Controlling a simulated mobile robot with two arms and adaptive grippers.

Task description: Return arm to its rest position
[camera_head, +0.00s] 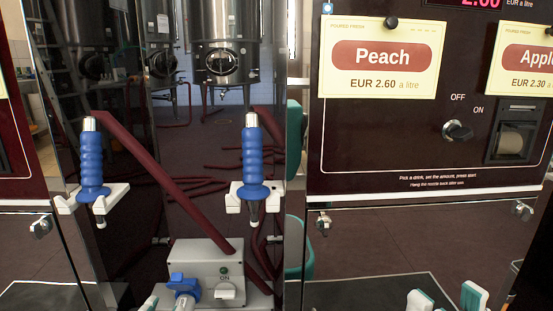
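My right gripper (446,298) shows at the bottom right, its two white and teal fingertips spread apart with nothing between them. Two blue-handled nozzles hang upright in white holders: the left nozzle (91,165) and the right nozzle (252,155). Both are clear of my grippers.
A grey box (205,262) with an ON switch stands low between the holders. A dark red hose (150,175) slants down to it. The dispenser panel (400,140) with a Peach sign (381,57) stands at right, its knob (457,131) sticking out. Steel tanks (222,45) stand behind.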

